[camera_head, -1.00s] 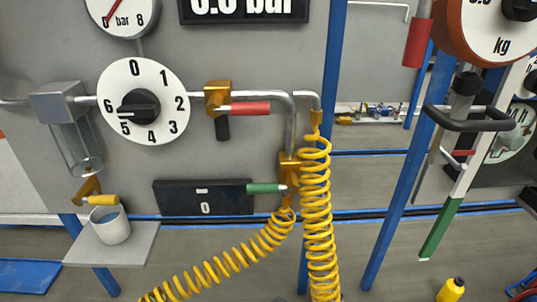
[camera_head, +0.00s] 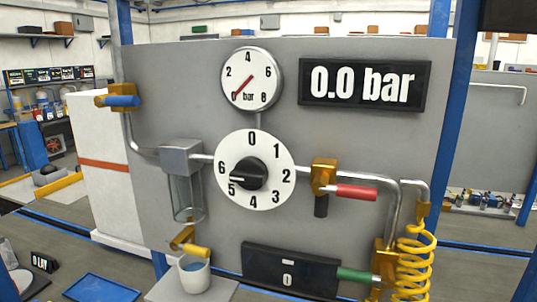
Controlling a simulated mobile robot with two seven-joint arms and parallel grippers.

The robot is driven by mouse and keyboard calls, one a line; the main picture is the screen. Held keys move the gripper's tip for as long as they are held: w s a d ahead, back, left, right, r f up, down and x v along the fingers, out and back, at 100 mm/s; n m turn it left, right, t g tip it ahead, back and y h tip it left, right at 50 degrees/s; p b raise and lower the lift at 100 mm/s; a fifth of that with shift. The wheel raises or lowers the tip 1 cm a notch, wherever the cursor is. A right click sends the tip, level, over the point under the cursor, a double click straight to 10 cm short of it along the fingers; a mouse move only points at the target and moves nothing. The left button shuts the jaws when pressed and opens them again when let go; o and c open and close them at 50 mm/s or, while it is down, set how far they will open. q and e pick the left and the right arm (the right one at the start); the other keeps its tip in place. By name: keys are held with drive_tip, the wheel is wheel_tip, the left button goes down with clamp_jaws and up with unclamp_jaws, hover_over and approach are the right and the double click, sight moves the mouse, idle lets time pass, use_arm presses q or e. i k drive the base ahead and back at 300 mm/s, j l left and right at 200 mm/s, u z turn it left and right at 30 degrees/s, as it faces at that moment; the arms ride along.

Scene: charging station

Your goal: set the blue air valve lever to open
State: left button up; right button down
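The blue air valve lever (camera_head: 122,101) is at the upper left of the grey panel. Neither of my grippers shows in the head view.
The grey panel (camera_head: 290,130) carries a gauge (camera_head: 252,92) with its needle near 0, a black display (camera_head: 366,85) reading 0.0 bar and a numbered dial (camera_head: 282,157). A red lever (camera_head: 355,192), a green lever (camera_head: 357,275) and a yellow lever (camera_head: 195,250) also show. A cup (camera_head: 195,280) stands below.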

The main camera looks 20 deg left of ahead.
sight(112, 100)
drive_tip(key=u, duration=1.35)
